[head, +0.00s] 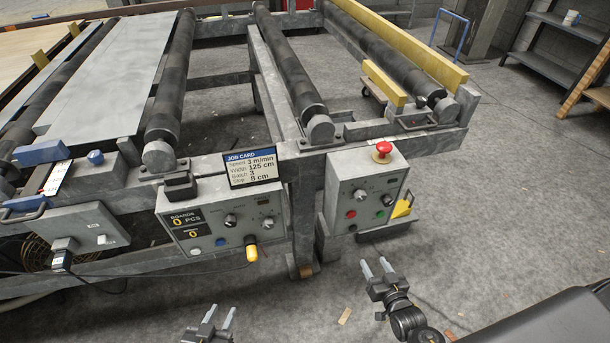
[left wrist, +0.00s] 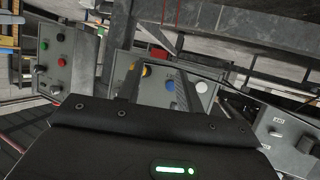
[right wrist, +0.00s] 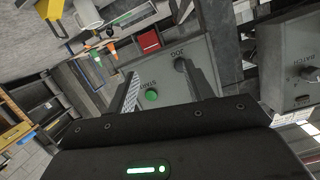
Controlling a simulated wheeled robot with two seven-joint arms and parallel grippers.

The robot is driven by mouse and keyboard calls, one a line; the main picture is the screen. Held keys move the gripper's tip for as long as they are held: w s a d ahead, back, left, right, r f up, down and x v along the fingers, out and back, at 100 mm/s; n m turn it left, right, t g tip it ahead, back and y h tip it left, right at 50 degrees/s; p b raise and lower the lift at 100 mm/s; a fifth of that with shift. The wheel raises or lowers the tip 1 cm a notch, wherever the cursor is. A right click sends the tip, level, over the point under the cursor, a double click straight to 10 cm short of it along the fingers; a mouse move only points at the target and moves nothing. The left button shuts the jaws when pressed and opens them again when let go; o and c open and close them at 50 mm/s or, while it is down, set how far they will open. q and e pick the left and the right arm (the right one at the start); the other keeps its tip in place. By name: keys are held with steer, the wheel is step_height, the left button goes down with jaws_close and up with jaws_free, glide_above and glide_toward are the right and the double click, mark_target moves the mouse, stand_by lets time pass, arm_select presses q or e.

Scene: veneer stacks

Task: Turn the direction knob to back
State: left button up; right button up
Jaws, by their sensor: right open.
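The direction knob's label is not readable, so I cannot tell which knob it is. The left control box (head: 190,212) shows a board counter, several knobs and a yellow-handled part (head: 251,250). My right gripper (head: 376,266) is open and empty, in front of and below the right box. My left gripper (head: 220,314) is open and empty, below the left box.
A job card (head: 252,168) stands between the boxes. Behind are conveyor rollers (head: 285,65) and a pale sheet (head: 110,75). A grey box with a cable (head: 90,230) is at the left. The floor (head: 500,200) at the right is mostly clear.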

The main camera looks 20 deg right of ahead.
steer(key=w+d+r+t+h+b, duration=0.1)
steer(key=w+d+r+t+b, duration=0.1)
steer(key=d+r+t+b, duration=0.3)
steer(key=t+b, duration=0.2)
steer(key=b, duration=0.5)
glide_toward(389, 205)
steer(key=x, duration=0.7)
steer(key=shift+w, duration=0.4)
arm_select(q)
steer(key=s+d+r+m+t+h, duration=0.2)
steer(key=r+t+h, duration=0.4)
steer(key=r, duration=1.1)
steer(key=shift+s+d+r+t, duration=0.15)
steer(key=shift+s+d+t, duration=0.25)
steer(key=shift+s+d, duration=0.25)
arm_select(e)
steer(key=shift+x, duration=0.75)
steer(key=c, duration=1)
